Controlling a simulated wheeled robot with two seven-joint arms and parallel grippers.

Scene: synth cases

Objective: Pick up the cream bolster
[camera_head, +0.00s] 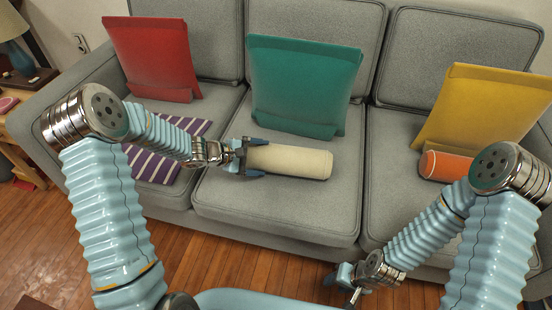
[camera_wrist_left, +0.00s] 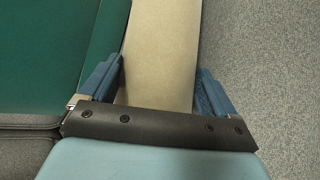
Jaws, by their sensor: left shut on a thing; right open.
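The cream bolster (camera_head: 295,162) lies lengthwise on the middle seat of the grey sofa, in front of the green cushion. My left gripper (camera_head: 250,158) is shut on its left end, one finger on each side. In the left wrist view the bolster (camera_wrist_left: 160,55) runs away between the two blue fingers of the gripper (camera_wrist_left: 158,88). Whether the bolster touches the seat is hard to tell. My right gripper (camera_head: 349,286) is open and empty, low in front of the sofa's front edge.
The green cushion (camera_head: 303,85) leans on the backrest behind the bolster. A red cushion (camera_head: 153,55) and a striped purple cloth (camera_head: 160,166) are at the left. A yellow cushion (camera_head: 485,105) and an orange bolster (camera_head: 447,166) are at the right. The seat (camera_head: 285,210) in front is clear.

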